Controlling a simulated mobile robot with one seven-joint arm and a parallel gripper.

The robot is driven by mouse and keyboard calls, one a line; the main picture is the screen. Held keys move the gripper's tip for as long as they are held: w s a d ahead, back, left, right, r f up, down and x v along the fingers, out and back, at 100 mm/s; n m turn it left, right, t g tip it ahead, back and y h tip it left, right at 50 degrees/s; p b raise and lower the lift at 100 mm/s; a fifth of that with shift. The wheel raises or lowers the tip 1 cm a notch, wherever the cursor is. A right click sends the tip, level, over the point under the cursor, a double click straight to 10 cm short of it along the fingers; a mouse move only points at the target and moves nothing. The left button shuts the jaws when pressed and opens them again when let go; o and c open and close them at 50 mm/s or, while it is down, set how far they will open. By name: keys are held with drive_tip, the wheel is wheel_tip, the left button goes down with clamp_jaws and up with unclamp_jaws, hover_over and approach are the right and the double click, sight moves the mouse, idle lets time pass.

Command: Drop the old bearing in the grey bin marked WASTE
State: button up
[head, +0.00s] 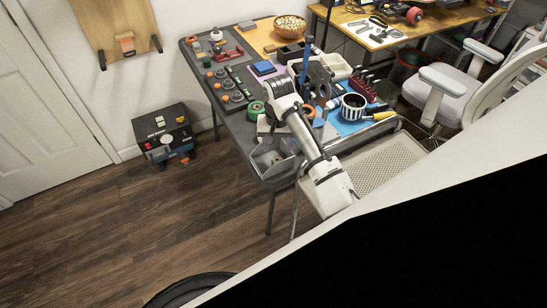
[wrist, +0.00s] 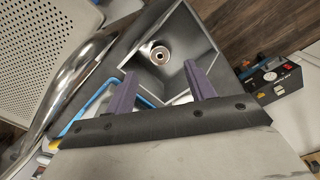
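The old bearing (wrist: 159,54) is a small metal ring with a dark centre. In the wrist view it shows inside the grey bin (wrist: 188,32), seemingly lying on the bin's floor. My gripper (wrist: 164,86) has two purple fingers spread wide apart with nothing between them, in front of the bin's opening. In the head view the grey bin (head: 262,166) sits at the table's near corner, beside my white arm. My fingertips are not clear there, and I cannot read the WASTE marking in either view.
The grey table (head: 229,122) is crowded with parts and tools. A striped mug (head: 353,107) stands on a blue mat right of my arm. A perforated metal cart (head: 375,165) is at the table's right. A black box (head: 163,135) stands on the floor, left. Open floor lies in front.

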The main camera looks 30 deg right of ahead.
wheel_tip(320, 180, up, 14)
idle(0.6)
idle(0.4)
